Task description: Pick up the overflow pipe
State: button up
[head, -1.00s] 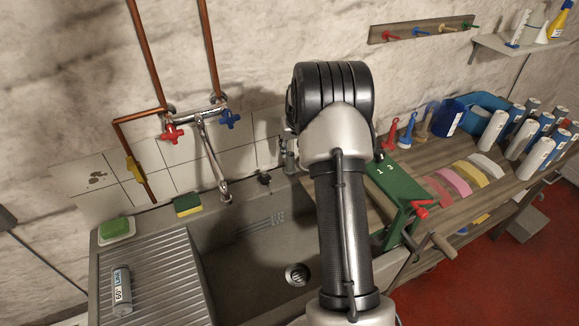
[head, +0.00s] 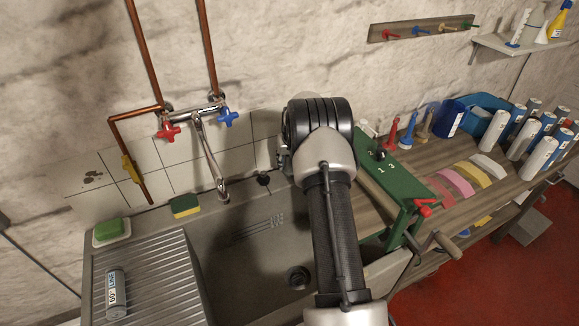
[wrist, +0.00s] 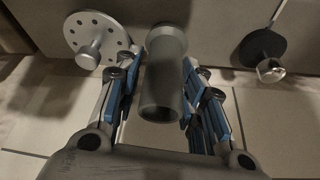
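In the wrist view a grey, tube-shaped overflow pipe (wrist: 163,85) stands between the two blue-padded fingers of my gripper (wrist: 161,72). A narrow gap shows between the left finger and the pipe; the right finger is very close to it, and I cannot tell if it touches. The fingers look open around the pipe. In the head view my arm hides both the gripper and the pipe, at the back of the grey sink (head: 235,270).
The wrist view shows a perforated metal disc (wrist: 97,38) left and a black plug (wrist: 262,48) right, close by. The plug is also in the head view (head: 263,180). The faucet (head: 212,160) is left of my arm; a green vise-like frame (head: 392,190) is right.

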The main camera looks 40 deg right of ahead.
jog(key=shift+c, duration=0.3)
jog(key=c, duration=0.8)
jog(key=shift+r, duration=0.15)
